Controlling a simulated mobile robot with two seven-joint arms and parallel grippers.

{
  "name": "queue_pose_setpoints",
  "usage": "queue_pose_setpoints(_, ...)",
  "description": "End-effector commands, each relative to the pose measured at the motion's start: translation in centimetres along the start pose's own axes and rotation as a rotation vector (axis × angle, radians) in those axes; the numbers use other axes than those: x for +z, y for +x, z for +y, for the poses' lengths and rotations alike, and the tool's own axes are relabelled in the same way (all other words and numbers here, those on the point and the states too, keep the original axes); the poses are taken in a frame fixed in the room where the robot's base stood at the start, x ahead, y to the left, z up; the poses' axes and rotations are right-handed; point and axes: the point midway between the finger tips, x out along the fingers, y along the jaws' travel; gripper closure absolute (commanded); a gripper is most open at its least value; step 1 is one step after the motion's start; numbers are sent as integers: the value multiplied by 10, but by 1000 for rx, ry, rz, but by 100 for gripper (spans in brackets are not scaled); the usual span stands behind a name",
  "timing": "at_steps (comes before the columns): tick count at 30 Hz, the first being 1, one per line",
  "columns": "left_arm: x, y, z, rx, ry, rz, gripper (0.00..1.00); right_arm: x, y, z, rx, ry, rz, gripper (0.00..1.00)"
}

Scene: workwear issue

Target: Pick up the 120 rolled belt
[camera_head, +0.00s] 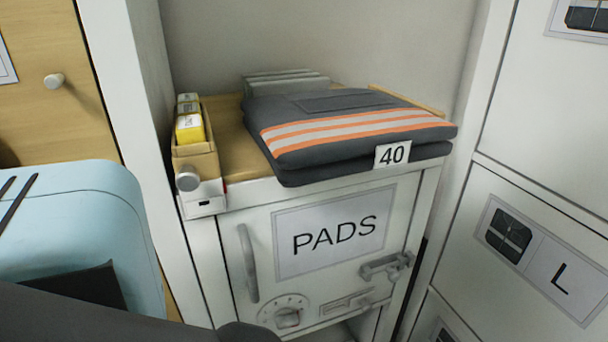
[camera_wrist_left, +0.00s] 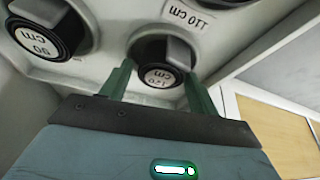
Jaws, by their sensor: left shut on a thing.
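The 120 rolled belt (camera_wrist_left: 150,50) is a black roll with a round white end label reading 120 cm, upside down in the left wrist view. A grey band or tab crosses its upper right side. My left gripper (camera_wrist_left: 158,72) has its two green fingers on either side of the roll and is shut on it. The belt still sits among the other rolls at its place on the light grey holder. The belt does not show in the head view, and my right gripper is in neither view.
Another rolled belt marked 90 cm (camera_wrist_left: 45,40) lies to the left; a 110 cm label (camera_wrist_left: 187,14) is above right. In the head view, folded grey trousers tagged 40 (camera_head: 345,125) lie on a PADS cabinet (camera_head: 400,215), beside a small box of yellow packs (camera_head: 195,160).

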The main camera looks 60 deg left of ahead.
Motion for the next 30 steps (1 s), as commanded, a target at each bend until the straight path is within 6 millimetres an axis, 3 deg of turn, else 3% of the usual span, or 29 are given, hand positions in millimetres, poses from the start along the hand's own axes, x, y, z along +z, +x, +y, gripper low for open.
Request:
queue_pose_setpoints(11, -2, -5, 0, 0, -1, 0, 65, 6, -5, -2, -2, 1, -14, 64)
queue_pose_setpoints(24, -30, -73, 1, 4, -4, -1, 65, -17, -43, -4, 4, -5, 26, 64)
queue_pose_setpoints(30, -38, -90, 0, 1, -2, 0, 65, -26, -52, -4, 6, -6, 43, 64)
